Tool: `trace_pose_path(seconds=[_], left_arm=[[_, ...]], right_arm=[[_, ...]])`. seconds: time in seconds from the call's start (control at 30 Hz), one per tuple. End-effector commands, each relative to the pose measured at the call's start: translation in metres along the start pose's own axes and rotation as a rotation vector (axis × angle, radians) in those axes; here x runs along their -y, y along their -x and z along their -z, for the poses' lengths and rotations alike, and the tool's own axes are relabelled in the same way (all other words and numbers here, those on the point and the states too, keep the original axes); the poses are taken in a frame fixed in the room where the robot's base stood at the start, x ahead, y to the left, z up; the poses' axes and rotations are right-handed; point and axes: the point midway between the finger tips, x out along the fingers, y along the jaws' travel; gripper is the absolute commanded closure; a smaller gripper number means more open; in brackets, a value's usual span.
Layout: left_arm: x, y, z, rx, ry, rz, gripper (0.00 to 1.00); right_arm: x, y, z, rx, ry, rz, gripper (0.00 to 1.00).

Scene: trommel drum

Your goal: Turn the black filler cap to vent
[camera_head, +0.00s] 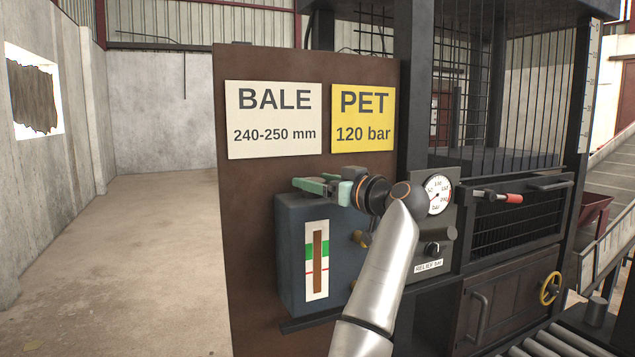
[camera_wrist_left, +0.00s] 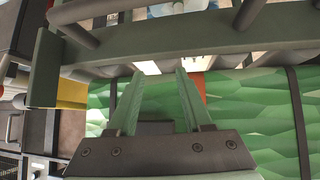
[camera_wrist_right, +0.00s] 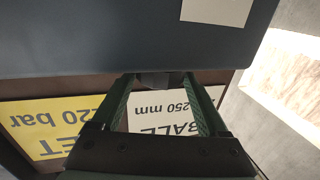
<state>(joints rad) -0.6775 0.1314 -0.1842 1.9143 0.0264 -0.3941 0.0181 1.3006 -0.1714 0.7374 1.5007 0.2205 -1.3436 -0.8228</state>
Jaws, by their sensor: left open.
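The blue-grey tank (camera_head: 290,250) hangs on the brown panel, with a red, white and green level gauge (camera_head: 317,262) on its front. My right gripper (camera_head: 322,187) is level above the tank's top, its green fingers towards the panel. In the right wrist view, the dark filler cap (camera_wrist_right: 155,80) shows at the tank's edge (camera_wrist_right: 100,40), between the tips of my right gripper (camera_wrist_right: 158,77). These fingers are apart; contact with the cap cannot be told. In the head view I cannot make the cap out behind the gripper. My left gripper (camera_wrist_left: 158,73) is open and empty, seen only in its wrist view.
BALE (camera_head: 273,120) and PET (camera_head: 363,118) signs are above the tank. A pressure gauge (camera_head: 439,195) and red-tipped lever (camera_head: 512,198) are to the right. Green strapped material (camera_wrist_left: 255,100) and dark bars (camera_wrist_left: 200,48) face the left wrist. Left floor is clear.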

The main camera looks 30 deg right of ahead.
Motion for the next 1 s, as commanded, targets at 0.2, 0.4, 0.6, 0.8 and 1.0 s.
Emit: trace_pose_path(seconds=[0.2,0.4,0.6,0.8,1.0], left_arm=[[-0.0002,0.0001,-0.0003,0.001,0.000,0.000,0.50],[-0.0002,0.0001,-0.0004,0.001,0.000,0.000,0.50],[-0.0002,0.0001,-0.0006,0.001,0.000,0.000,0.50],[0.0000,-0.0022,-0.0034,0.001,0.000,0.000,0.50],[0.0005,-0.0079,-0.0099,0.002,0.001,0.000,0.50]], right_arm=[[0.0001,-0.0001,-0.0001,0.000,0.000,0.000,0.49],[0.0001,-0.0001,-0.0001,0.000,0.000,0.000,0.71],[0.0001,-0.0001,-0.0002,0.000,0.000,0.001,0.88],[-0.0013,0.0000,-0.0019,0.002,0.000,0.023,0.88],[-0.0041,0.0002,-0.0035,0.005,0.001,0.107,0.88]])
